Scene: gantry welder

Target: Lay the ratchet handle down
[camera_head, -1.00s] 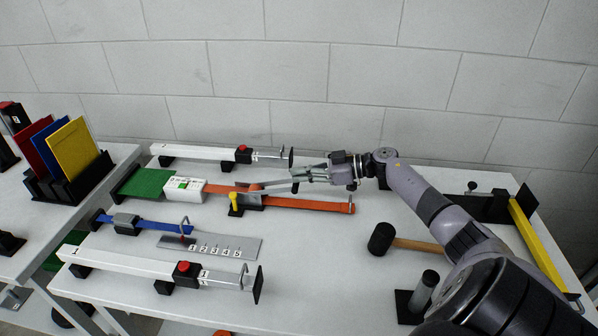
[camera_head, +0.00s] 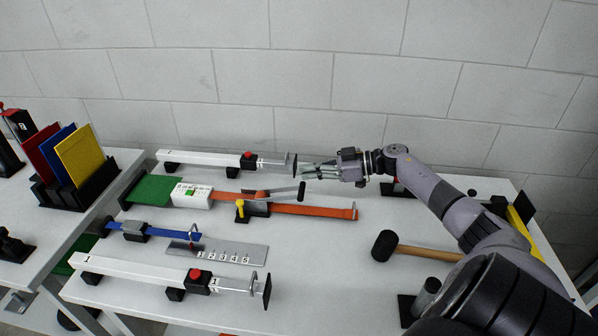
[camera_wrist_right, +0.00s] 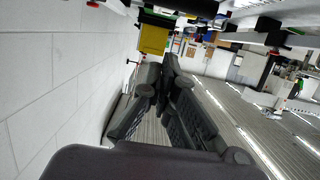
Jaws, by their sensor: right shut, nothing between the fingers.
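The ratchet (camera_head: 259,208) sits on the orange strap (camera_head: 315,211) near the back of the table, with a yellow knob (camera_head: 240,208) at its left. Its grey ratchet handle (camera_head: 284,194) points right at a low slant, ending in a dark grip (camera_head: 302,190). Whether the handle touches the strap I cannot tell. My right gripper (camera_head: 304,170) is shut and empty, just behind and above the grip and apart from it. Its dark fingers also show in the right wrist view (camera_wrist_right: 165,78), where the handle is not seen. My left gripper is not in view.
A white clamp bar (camera_head: 205,156) lies behind the strap, its end plate close to my right gripper. A mallet (camera_head: 420,250) lies at the right. In front are a blue strap (camera_head: 180,233), a numbered plate (camera_head: 232,254) and a second white bar (camera_head: 130,268).

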